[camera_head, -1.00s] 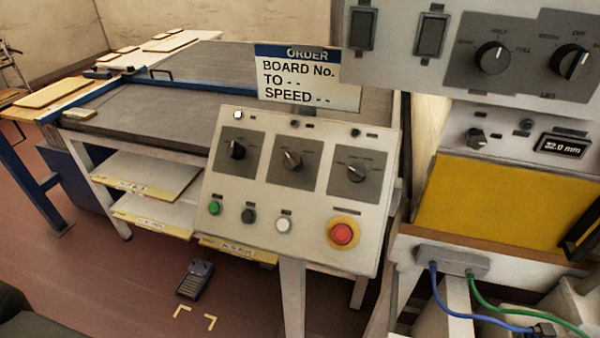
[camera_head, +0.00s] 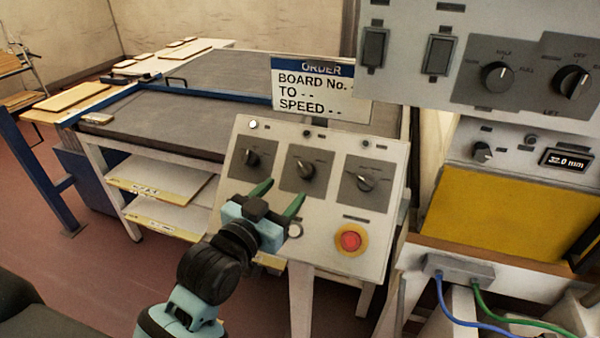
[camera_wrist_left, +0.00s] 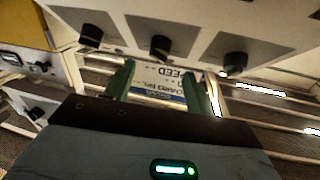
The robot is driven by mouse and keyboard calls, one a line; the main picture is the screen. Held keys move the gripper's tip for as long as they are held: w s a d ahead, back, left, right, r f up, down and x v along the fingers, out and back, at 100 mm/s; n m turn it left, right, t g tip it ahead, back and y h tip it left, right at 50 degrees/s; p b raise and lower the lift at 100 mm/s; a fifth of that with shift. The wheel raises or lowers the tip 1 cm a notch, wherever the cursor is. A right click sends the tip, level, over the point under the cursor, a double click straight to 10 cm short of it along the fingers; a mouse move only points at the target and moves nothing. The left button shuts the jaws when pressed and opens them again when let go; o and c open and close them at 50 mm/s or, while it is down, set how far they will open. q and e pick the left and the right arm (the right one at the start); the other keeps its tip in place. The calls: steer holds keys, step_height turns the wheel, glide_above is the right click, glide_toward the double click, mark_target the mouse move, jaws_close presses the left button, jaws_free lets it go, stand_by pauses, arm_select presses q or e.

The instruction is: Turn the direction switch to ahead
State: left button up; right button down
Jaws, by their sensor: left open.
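The sloped control panel (camera_head: 322,225) has a row of three dark rotary switches: left (camera_head: 252,158), middle (camera_head: 304,169) and right (camera_head: 365,182). Their labels are too small to read, so I cannot tell which is the direction switch. My left gripper (camera_head: 278,196) is open and empty in front of the panel, just below the left and middle switches. In the left wrist view its green fingers (camera_wrist_left: 157,88) are apart, with the middle switch (camera_wrist_left: 160,47) beyond them and a switch on either side. The gripper hides most lower buttons. My right gripper is out of view.
A red stop button (camera_head: 350,240) on a yellow ring sits at the panel's lower right. An order sign (camera_head: 312,88) stands behind the panel's top edge. Another grey control box (camera_head: 470,60) overhangs at the upper right. Blue and green cables (camera_head: 475,290) run below it.

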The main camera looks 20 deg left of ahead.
mark_target(302, 170)
arm_select(q)
steer(key=x, duration=0.6)
steer(key=shift+w+r+p, duration=0.15)
steer(key=shift+w+p, duration=0.15)
steer(key=shift+w, duration=0.1)
steer(key=shift+w+d, duration=0.15)
steer(key=shift+w, duration=0.3)
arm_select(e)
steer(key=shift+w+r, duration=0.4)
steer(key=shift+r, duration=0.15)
arm_select(q)
steer(key=c, duration=1)
steer(key=shift+o, duration=0.2)
